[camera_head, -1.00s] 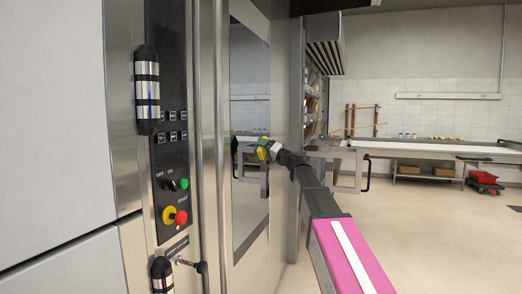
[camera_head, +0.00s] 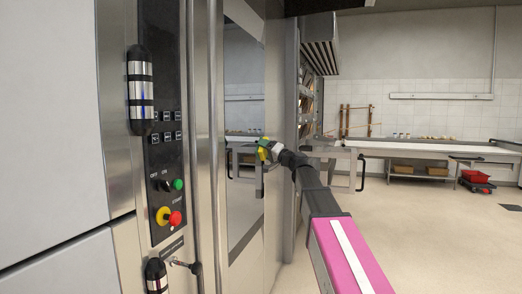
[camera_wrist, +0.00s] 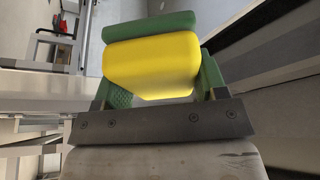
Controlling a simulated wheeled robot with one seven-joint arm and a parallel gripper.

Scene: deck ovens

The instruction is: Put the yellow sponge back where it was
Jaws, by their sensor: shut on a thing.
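My gripper (camera_head: 265,151) is stretched out ahead of me, in front of the tall steel oven door with its dark glass. The yellow sponge (camera_wrist: 152,66) fills the middle of the wrist view, between the green fingers of my gripper (camera_wrist: 150,88). The fingers are shut on it. In the head view only a small yellow patch of the sponge (camera_head: 263,154) shows at the tip of my arm. The place where the sponge was before cannot be told from these frames.
A control panel (camera_head: 165,190) with buttons and steel door handles stand close on the left. Beyond my arm is a long worktable (camera_head: 420,151) with a shelf below. The floor between is clear.

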